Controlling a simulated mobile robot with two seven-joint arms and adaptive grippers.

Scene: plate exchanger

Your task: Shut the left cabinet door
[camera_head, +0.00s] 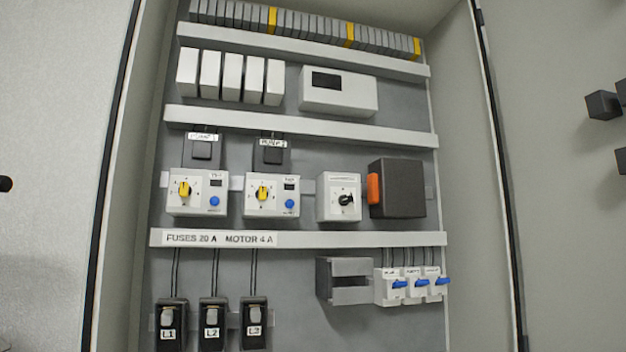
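The electrical cabinet stands open in front of me, and its grey back plate (290,215) with the mounted devices is in plain view. The left cabinet door (60,130) appears as the pale grey panel at the left of the picture, swung away from the opening. A black seal or edge line (112,150) runs between it and the cabinet's left side. A small black knob (5,184) shows at the far left edge. The door's outer edge is out of the picture. Neither of my grippers is in view.
A second grey panel (560,220), seemingly the right door, stands open at the right with dark blocks (603,105) on it. Inside are switches with yellow knobs (184,189), breakers with blue levers (421,284) and fuse holders (212,326). Nothing visible crosses the opening.

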